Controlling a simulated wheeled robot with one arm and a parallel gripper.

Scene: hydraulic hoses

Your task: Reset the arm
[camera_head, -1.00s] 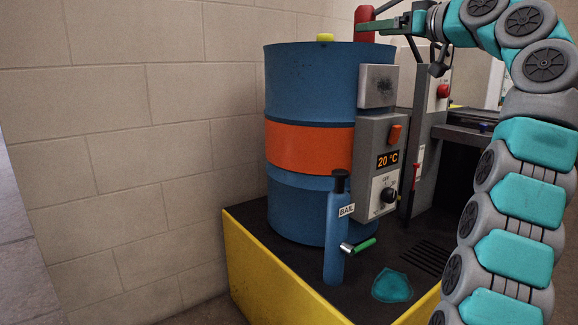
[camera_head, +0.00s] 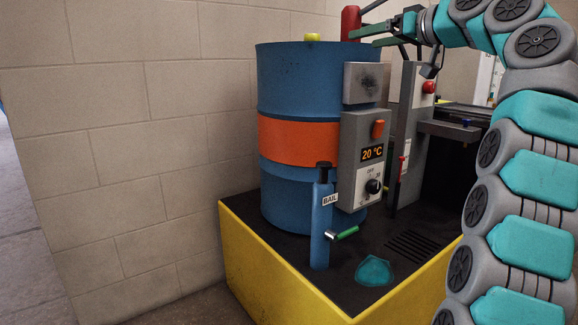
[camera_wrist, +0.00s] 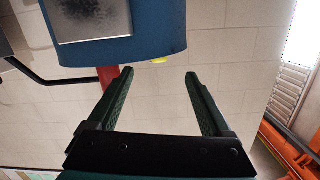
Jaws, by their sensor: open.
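My gripper (camera_head: 372,30) is at the upper right of the head view, at the end of my teal and grey arm, close to the top of the blue drum (camera_head: 290,80). In the wrist view my gripper (camera_wrist: 150,80) shows two green fingers spread apart with nothing between them. Beyond the fingertips are the drum's blue end (camera_wrist: 150,48), a yellow cap (camera_wrist: 161,60) and a red post (camera_wrist: 108,76). I cannot tell how far the fingers are from the drum.
The drum, with an orange band (camera_head: 298,140), stands on a yellow-sided base (camera_head: 262,268). A control box (camera_head: 362,150) reads 20 °C. A blue cylinder labelled BAIL (camera_head: 321,230) with a green-handled valve (camera_head: 345,233) stands in front. A teal patch (camera_head: 374,271) lies nearby. A block wall (camera_head: 110,150) is left.

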